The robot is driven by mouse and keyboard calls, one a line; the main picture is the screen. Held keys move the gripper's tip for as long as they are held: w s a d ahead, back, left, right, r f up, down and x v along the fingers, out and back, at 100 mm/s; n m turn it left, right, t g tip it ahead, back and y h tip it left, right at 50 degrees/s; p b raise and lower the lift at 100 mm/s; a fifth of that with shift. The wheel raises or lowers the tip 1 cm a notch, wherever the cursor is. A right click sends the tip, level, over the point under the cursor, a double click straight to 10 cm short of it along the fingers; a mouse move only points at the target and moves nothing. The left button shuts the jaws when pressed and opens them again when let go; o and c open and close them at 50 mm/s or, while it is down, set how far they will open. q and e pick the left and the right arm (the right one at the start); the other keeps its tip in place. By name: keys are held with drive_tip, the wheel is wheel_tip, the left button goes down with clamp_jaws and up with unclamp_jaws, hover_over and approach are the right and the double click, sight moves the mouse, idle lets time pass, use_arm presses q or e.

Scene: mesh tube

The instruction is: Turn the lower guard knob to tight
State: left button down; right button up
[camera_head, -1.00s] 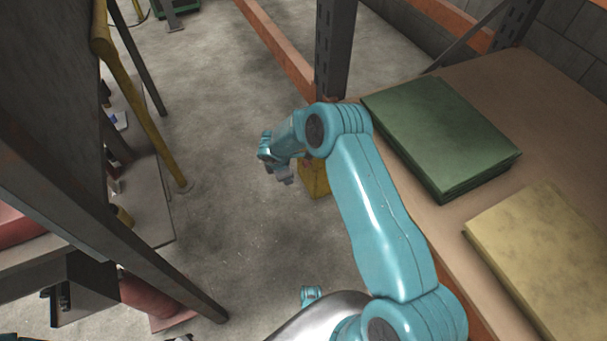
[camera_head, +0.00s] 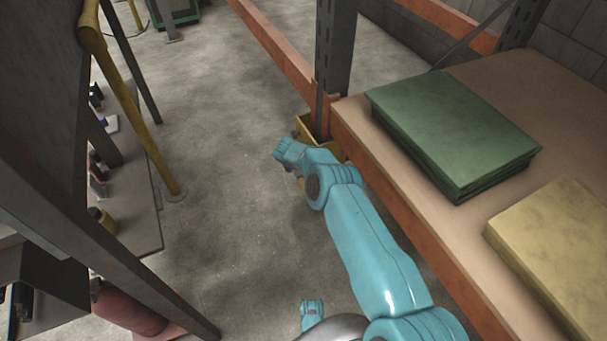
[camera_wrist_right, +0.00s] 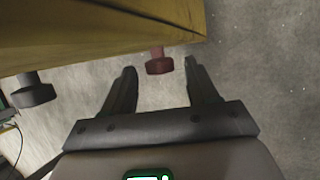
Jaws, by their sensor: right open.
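The yellow post guard (camera_head: 329,147) stands at the foot of the dark rack upright, partly hidden by my right arm. In the right wrist view its yellow face (camera_wrist_right: 100,38) fills the top left. A red knob (camera_wrist_right: 158,64) sticks out below the guard's edge. A dark knob (camera_wrist_right: 34,92) sticks out farther left. I cannot tell from the pictures which is the lower one. My right gripper (camera_wrist_right: 160,66) is open, with the red knob between its fingertips and no visible grip on it. In the head view its fingers are hidden. My left gripper is not in view.
The rack shelf (camera_head: 410,194) with green sheets (camera_head: 455,125) and a yellow stack (camera_head: 560,240) is close on the right. A bench (camera_head: 135,205), a yellow rail (camera_head: 140,125) and a red cylinder (camera_head: 128,308) are at left. The floor (camera_head: 225,200) between is clear.

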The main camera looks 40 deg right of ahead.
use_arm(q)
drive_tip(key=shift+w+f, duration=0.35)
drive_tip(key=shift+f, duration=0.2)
use_arm(e)
drive_tip(key=shift+w+d+f, duration=0.1)
drive_tip(key=shift+d+f, duration=0.15)
drive_tip(key=shift+f, duration=0.25)
